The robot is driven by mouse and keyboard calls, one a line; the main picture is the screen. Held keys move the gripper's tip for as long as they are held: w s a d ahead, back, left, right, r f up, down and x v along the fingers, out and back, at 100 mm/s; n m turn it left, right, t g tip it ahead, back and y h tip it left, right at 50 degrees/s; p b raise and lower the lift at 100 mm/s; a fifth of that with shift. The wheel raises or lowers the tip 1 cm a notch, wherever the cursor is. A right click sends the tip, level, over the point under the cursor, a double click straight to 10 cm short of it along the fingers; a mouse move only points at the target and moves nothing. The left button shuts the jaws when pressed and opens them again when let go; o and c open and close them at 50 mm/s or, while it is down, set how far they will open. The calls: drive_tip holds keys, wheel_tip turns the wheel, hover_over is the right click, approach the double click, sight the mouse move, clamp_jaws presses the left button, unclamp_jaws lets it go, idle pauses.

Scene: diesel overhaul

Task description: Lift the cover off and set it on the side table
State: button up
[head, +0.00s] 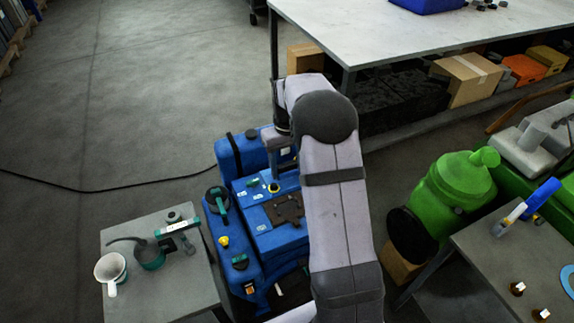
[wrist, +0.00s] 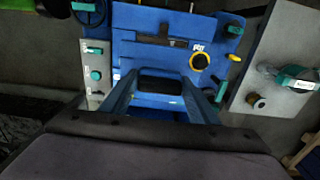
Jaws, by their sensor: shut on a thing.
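My gripper (wrist: 160,103) is shut on a blue part with a dark rectangular middle, which I take to be the cover (wrist: 160,99). In the wrist view it lies between the two fingers, over the blue machine (wrist: 140,25). In the head view my gripper is at the machine's far end, and my arm hides much of the grip. I cannot tell whether the cover is seated or raised. The blue machine (head: 268,240) has a dark patch and a yellow-ringed cap (wrist: 200,62) on top. The grey side table (head: 170,295) stands left of it.
The side table holds a white mug (head: 110,269), a dark pan-like vessel (head: 150,255) and small tools; its front part is bare. A large workbench (head: 420,40) stands behind. A green machine (head: 455,190) and another table (head: 500,255) stand at right.

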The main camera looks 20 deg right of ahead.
sight(279, 191)
drive_tip(key=shift+s+a+f, duration=0.15)
drive_tip(key=shift+s+f, duration=0.05)
drive_tip(key=shift+f, duration=0.2)
drive_tip(key=shift+m, duration=0.6)
drive_tip(key=s+a+f, duration=0.1)
drive_tip(key=s+a, duration=0.1)
drive_tip(key=s+a+f, duration=0.1)
drive_tip(key=s+a, duration=0.1)
drive_tip(key=shift+a+f, duration=0.1)
drive_tip(key=shift+f, duration=0.2)
drive_tip(key=s+a+f, duration=0.2)
drive_tip(key=s+a, duration=0.1)
drive_tip(key=a, duration=1)
drive_tip(key=s+a+f+b, duration=0.1)
drive_tip(key=s+a, duration=0.3)
drive_tip(key=a, duration=0.9)
drive_tip(key=s+a+f+n, duration=0.1)
drive_tip(key=s+a+f, duration=0.2)
drive_tip(key=a, duration=1)
drive_tip(key=shift+s+f, duration=0.25)
drive_tip(key=shift+f, duration=0.25)
drive_tip(key=shift+f+b, duration=0.15)
drive_tip(key=shift+b, duration=0.15)
